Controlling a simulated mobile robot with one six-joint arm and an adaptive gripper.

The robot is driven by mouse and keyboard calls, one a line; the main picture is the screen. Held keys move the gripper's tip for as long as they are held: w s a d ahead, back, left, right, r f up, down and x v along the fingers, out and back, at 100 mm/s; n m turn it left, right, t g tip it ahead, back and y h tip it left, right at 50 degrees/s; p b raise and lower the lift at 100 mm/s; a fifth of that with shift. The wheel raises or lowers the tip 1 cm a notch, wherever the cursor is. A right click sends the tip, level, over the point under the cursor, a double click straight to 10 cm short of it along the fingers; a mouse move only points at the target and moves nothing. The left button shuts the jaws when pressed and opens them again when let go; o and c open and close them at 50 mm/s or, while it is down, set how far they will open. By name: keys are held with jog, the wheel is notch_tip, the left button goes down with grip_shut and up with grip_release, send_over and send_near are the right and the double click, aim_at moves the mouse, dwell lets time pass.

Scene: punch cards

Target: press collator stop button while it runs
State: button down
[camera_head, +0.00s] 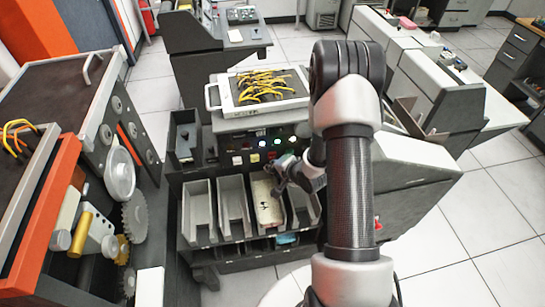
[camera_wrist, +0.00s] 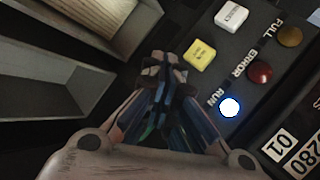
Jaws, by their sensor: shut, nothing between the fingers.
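The collator's dark control panel (camera_head: 225,148) stands above a row of card bins. In the wrist view, the panel shows a white button (camera_wrist: 231,17) and a yellow button (camera_wrist: 199,53). The RUN lamp (camera_wrist: 229,107) is lit bright white; the ERROR lamp (camera_wrist: 260,72) and FULL lamp (camera_wrist: 290,36) look unlit. A small red patch (camera_head: 272,155) shows on the panel just above my gripper (camera_head: 276,174). My gripper, also in the wrist view (camera_wrist: 166,66), is shut and empty, in front of the panel's lower edge. Its fingers hide the spot beside the yellow button; contact cannot be told.
Below the panel are grey bins (camera_head: 198,208); one holds pale cards (camera_head: 268,203). A tray with yellow cables (camera_head: 224,100) lies on top of the machine. A machine with gears (camera_head: 137,215) stands close on the left. Tiled floor (camera_head: 470,230) is open at the right.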

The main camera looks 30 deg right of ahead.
jog(key=shift+w, duration=0.15)
jog(key=shift+w+d, duration=0.1)
jog(key=shift+w, duration=0.15)
jog(key=shift+w+d, duration=0.15)
jog(key=shift+w, duration=0.35)
dwell(0.8)
jog(key=shift+s+a, duration=0.25)
jog(key=shift+s, duration=0.65)
jog(key=s, duration=0.2)
jog(key=s+a, duration=0.1)
jog(key=s, duration=0.2)
jog(key=shift+a, duration=0.2)
jog(key=shift+w, duration=0.1)
dwell(0.6)
